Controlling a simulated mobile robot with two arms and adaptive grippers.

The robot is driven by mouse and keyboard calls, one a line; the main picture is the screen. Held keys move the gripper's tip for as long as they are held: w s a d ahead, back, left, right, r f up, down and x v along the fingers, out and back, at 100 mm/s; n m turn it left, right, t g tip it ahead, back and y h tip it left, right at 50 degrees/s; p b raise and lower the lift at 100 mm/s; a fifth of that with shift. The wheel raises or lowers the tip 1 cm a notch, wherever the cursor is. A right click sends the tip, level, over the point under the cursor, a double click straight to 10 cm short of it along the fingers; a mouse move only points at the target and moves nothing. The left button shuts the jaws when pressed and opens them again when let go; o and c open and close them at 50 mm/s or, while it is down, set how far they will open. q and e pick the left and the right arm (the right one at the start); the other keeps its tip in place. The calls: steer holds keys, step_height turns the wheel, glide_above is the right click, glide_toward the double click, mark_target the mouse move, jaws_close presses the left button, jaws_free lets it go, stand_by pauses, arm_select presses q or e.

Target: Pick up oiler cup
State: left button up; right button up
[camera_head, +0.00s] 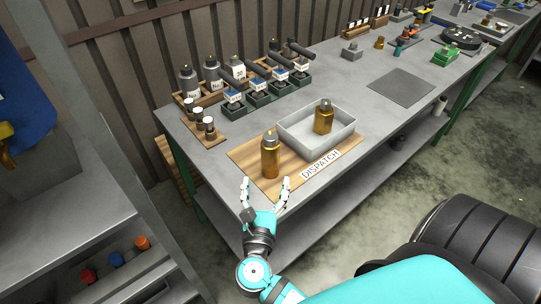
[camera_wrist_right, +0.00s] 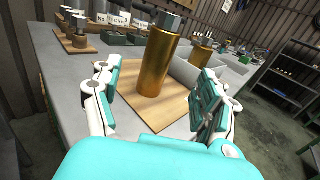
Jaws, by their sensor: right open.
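A brass oiler cup (camera_head: 270,158) with a grey top stands upright on the wooden dispatch board (camera_head: 245,158), left of the white tray. It also shows in the right wrist view (camera_wrist_right: 157,65), ahead of and between my fingers. A second, similar brass cup (camera_head: 323,118) stands inside the white tray (camera_head: 343,140); in the right wrist view it is partly hidden. My right gripper (camera_head: 266,185) is open and empty, at the table's front edge just short of the nearer cup. My left gripper is not in view.
Bottles (camera_head: 212,73), small green-based holders (camera_head: 260,93) and a wooden rack of small cups (camera_head: 206,125) stand at the back left. A dark flat mat (camera_head: 401,87) lies right of the tray. The grey tabletop (camera_head: 345,85) behind the tray is clear.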

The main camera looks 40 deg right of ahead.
mark_target(269, 159)
steer(key=p+x, duration=0.1)
steer(key=x, duration=0.5)
steer(key=shift+w+d, duration=0.2)
steer(key=p+x, duration=0.2)
steer(key=x, duration=0.3)
steer(key=shift+r, duration=0.1)
steer(key=shift+w+d, duration=0.15)
jaws_close()
